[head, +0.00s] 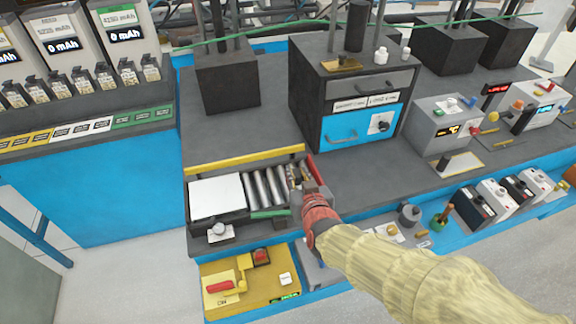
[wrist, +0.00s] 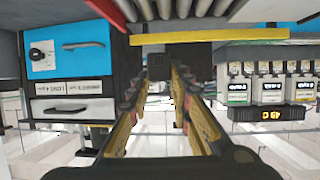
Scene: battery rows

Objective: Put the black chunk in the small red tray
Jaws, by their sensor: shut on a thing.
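My gripper (head: 300,182) is over the right end of the roller strip in the head view. In the wrist view its two yellow-edged fingers (wrist: 160,88) reach forward with a small dark block, which looks like the black chunk (wrist: 159,68), at their tips. The fingers are shut on it. In the head view the chunk is too small to make out among the finger parts.
The metal rollers (head: 262,187) lie beside a white plate (head: 216,197), with a yellow bar (head: 245,160) behind. The yellow unit (head: 240,297) also carries a red handle. A dark cabinet with a blue drawer (head: 360,124) stands behind my gripper. Bare grey bench lies left of it.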

